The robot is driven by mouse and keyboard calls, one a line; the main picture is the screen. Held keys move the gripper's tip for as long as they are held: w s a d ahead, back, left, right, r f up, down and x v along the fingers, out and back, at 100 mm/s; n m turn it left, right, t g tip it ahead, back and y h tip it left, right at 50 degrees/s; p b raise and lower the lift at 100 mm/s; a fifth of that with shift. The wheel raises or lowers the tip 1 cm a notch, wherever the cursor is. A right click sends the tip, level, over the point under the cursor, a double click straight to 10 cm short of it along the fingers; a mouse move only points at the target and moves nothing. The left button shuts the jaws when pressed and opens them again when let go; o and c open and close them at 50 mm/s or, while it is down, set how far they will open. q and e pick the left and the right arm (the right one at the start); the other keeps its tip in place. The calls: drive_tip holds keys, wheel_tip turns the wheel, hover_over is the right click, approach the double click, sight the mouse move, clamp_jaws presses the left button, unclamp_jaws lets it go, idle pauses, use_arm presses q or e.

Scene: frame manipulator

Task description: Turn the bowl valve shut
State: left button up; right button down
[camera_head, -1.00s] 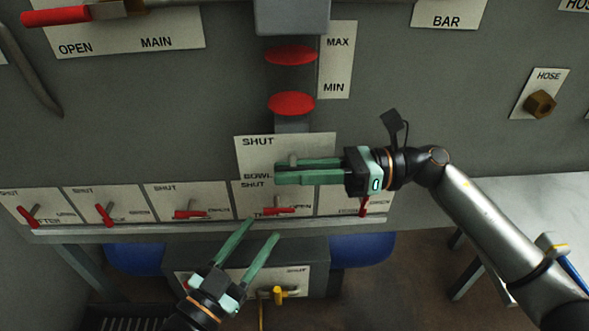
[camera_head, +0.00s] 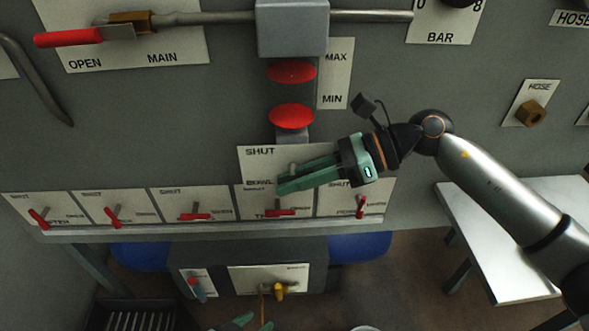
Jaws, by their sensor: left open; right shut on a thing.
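The bowl valve's white plate (camera_head: 262,155), with SHUT at its top left and BOWL lower down, is mid-panel. A small grey stub (camera_head: 293,168) shows just above my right gripper's fingers. My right gripper (camera_head: 284,187) comes from the right and lies over the plate, shut on the bowl valve handle. Its fingers hide the handle, so I cannot tell its exact angle. The fingers slope down to the left. My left gripper (camera_head: 254,322) is open and empty at the bottom edge, only its fingertips in view.
Below is a row of plates with red levers, including one (camera_head: 280,212) just under my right gripper. Two red discs (camera_head: 291,116) stick out above. A yellow tap (camera_head: 279,289) sits on a low box. A white table (camera_head: 510,230) stands at right.

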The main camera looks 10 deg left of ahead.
drive_tip(key=shift+r+h+p, duration=0.2)
drive_tip(key=shift+h+p, duration=0.15)
drive_tip(key=shift+h, duration=0.05)
drive_tip(key=shift+f+t+h, duration=0.1)
drive_tip(key=shift+t+h, duration=0.2)
drive_tip(key=shift+h, duration=0.2)
drive_tip(key=shift+p, duration=0.3)
drive_tip(key=c, duration=1.1)
unclamp_jaws()
drive_tip(key=v, duration=1.2)
drive_tip(key=shift+w+d+r, duration=0.1)
drive_tip(key=shift+r, duration=0.15)
